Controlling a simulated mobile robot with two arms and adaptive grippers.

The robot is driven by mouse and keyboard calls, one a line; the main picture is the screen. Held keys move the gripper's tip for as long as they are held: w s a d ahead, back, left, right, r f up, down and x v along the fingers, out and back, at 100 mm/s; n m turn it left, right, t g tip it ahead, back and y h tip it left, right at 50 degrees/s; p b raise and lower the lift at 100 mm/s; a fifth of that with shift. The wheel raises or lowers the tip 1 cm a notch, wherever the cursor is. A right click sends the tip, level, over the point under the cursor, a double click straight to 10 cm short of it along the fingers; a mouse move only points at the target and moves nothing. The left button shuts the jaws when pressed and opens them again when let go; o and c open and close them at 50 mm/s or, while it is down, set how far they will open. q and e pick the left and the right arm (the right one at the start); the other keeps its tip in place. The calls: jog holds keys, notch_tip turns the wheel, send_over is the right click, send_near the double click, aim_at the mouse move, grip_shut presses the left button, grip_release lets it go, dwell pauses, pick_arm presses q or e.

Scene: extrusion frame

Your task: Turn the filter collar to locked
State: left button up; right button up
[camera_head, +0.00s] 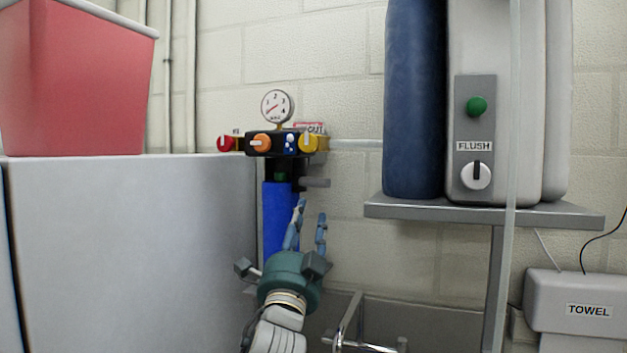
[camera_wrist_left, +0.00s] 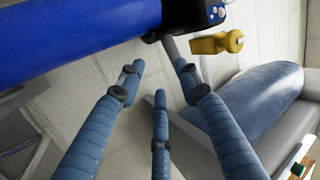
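The filter has a long blue housing (camera_head: 274,215) hanging upright under a black manifold (camera_head: 287,143). A dark collar with a green patch (camera_head: 280,177) joins them, and a grey handle (camera_head: 315,183) sticks out to its right. My left gripper (camera_head: 311,212) points up in front of and to the right of the housing, just below the handle in the picture. In the left wrist view, its three blue fingers (camera_wrist_left: 158,75) are spread with nothing between them. The blue housing (camera_wrist_left: 75,35) lies beyond them at upper left. The collar's locked mark cannot be read. My right gripper is out of view.
A gauge (camera_head: 277,105), red knob (camera_head: 227,143), orange knob (camera_head: 262,142) and yellow knob (camera_head: 308,143) sit on the manifold. A grey cabinet (camera_head: 130,250) stands close at left. A shelf (camera_head: 480,213) with tanks is at right; a sink is below.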

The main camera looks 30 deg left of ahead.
aim_at(316, 185)
pick_arm(q)
jog(key=shift+m, duration=0.3)
jog(key=w+r+p, duration=0.2)
jog(key=r, duration=0.1)
jog(key=w+r+p, duration=0.1)
jog(key=r, duration=0.1)
jog(key=shift+w+d, duration=0.15)
jog(key=shift+d, duration=0.05)
jog(key=w+a, duration=0.1)
jog(key=w+a+p, duration=0.1)
jog(key=shift+w+r, duration=0.3)
jog(key=shift+r, duration=0.1)
jog(key=shift+p+x, duration=0.45)
jog(key=shift+x, duration=0.3)
jog(key=shift+w, duration=0.1)
grip_shut()
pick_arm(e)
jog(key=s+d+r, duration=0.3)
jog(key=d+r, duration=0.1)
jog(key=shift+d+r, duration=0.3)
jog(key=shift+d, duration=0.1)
